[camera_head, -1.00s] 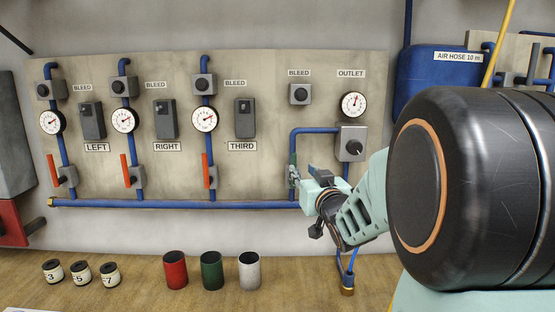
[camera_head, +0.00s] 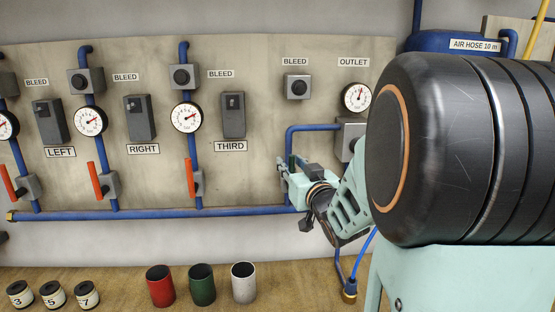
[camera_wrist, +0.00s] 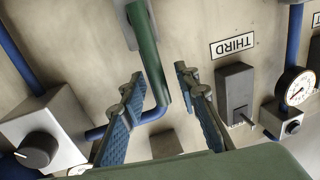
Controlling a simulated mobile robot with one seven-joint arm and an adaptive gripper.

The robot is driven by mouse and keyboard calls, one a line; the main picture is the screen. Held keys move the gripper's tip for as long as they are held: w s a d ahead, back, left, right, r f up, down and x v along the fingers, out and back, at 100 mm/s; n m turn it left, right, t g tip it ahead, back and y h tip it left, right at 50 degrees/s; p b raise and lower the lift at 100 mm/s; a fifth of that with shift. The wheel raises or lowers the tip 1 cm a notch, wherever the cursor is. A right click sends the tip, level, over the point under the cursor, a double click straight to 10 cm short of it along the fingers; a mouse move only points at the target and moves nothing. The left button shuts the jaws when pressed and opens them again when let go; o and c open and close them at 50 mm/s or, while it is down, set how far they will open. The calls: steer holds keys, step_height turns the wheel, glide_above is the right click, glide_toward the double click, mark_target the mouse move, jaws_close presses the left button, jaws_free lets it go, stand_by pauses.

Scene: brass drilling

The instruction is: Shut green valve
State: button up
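The green valve has a long green lever handle (camera_wrist: 148,52) coming from a grey valve body (camera_wrist: 128,14) at the top of the upside-down wrist view. In the head view a small part of the green handle (camera_head: 291,160) shows just above my gripper (camera_head: 284,173), which hides most of the valve. In the wrist view my gripper (camera_wrist: 160,80) is open, with one blue-padded finger on each side of the handle's far part. Gaps show between the handle and both fingers. I cannot tell how deep the handle reaches between them.
Blue pipes (camera_head: 160,214) run along the board. Red-handled valves (camera_head: 191,177), gauges (camera_head: 187,117) and an outlet regulator (camera_wrist: 40,146) are nearby. Red, green and white cups (camera_head: 243,283) and several numbered jars (camera_head: 86,295) stand on the bench below.

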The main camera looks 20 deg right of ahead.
stand_by(0.3)
jaws_close()
stand_by(0.3)
